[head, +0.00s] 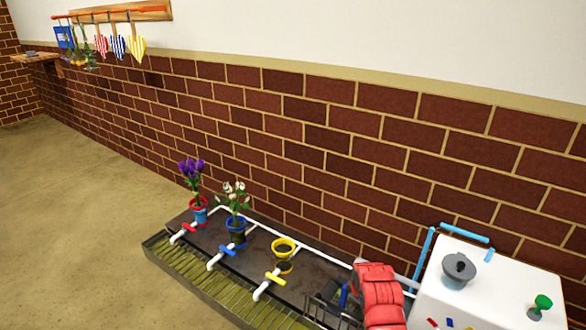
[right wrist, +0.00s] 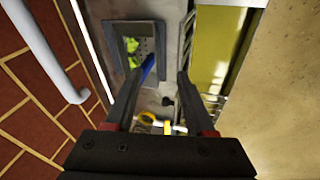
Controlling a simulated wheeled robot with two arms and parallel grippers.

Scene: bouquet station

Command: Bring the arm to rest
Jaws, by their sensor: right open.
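In the right wrist view my right gripper (right wrist: 160,75) is open, its two dark fingers apart and reaching over a grey surface. A blue bar (right wrist: 148,68) shows beside the left finger, at the edge of a square opening (right wrist: 138,45) with yellow-green bits inside. I see nothing clamped between the fingers. In the head view a red, rounded part (head: 378,295) stands at the lower right, above the trough's near end; I cannot tell from it where the fingertips are. My left gripper is in neither view.
A dark trough (head: 258,262) runs along the brick wall. It carries a purple-flower pot (head: 199,214), a white-flower pot (head: 236,232) and a yellow-rimmed pot (head: 283,247), with white pipes beside them. A white box (head: 490,290) stands at right. The floor (head: 80,220) at left is clear.

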